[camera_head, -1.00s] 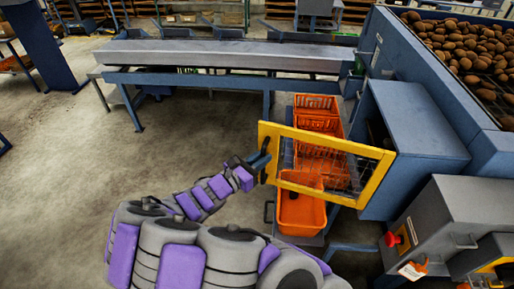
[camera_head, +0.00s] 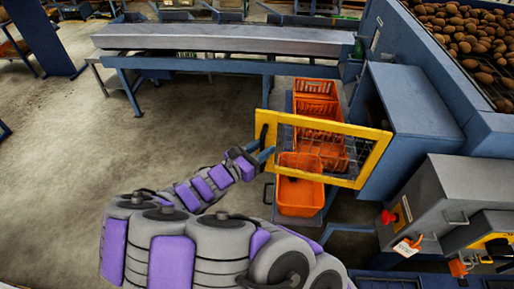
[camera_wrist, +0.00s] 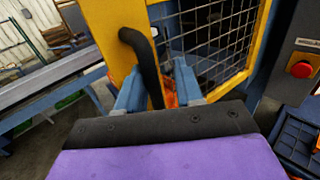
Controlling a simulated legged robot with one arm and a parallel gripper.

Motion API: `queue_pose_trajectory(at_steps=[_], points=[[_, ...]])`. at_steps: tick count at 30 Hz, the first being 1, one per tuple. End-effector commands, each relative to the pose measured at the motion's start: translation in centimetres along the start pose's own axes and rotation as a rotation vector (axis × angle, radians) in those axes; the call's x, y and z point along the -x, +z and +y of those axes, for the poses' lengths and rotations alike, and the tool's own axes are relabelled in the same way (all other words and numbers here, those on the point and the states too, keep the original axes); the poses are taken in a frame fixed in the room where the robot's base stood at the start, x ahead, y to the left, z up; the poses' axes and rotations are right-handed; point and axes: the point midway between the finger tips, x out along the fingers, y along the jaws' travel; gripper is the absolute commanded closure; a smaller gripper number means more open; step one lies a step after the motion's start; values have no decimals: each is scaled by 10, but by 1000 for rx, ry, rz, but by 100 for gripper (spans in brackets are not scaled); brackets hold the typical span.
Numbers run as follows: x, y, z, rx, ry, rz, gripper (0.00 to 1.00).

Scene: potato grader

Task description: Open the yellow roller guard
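The yellow roller guard (camera_head: 325,128) is a yellow frame with wire mesh. It stands out from the blue-grey machine housing, its right end near the housing and its left end out over the floor side. Its black bar handle (camera_head: 263,134) is on the left end; it also shows in the wrist view (camera_wrist: 148,60). My gripper (camera_head: 265,154) is at this handle. In the wrist view, my gripper's two blue fingers (camera_wrist: 158,82) stand apart with the lower handle between them. A gap shows beside the right finger. The handle's lower end is partly hidden.
Orange crates (camera_head: 300,196) stand below and behind the guard. A red stop button (camera_head: 388,217) is on the grey control box at right. A long grey conveyor (camera_head: 225,40) runs along the back. The concrete floor (camera_head: 190,125) at left is clear.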

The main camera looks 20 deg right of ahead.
Motion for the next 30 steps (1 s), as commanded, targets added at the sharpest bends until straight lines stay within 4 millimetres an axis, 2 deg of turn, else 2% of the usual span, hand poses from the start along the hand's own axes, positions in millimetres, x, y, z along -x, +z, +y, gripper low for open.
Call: queue_pose_trajectory(at_steps=[20, 26, 30], points=[[11, -1, 6, 3, 4, -4, 61], [37, -1, 6, 3, 6, -4, 61], [67, -2, 6, 4, 9, -3, 61]])
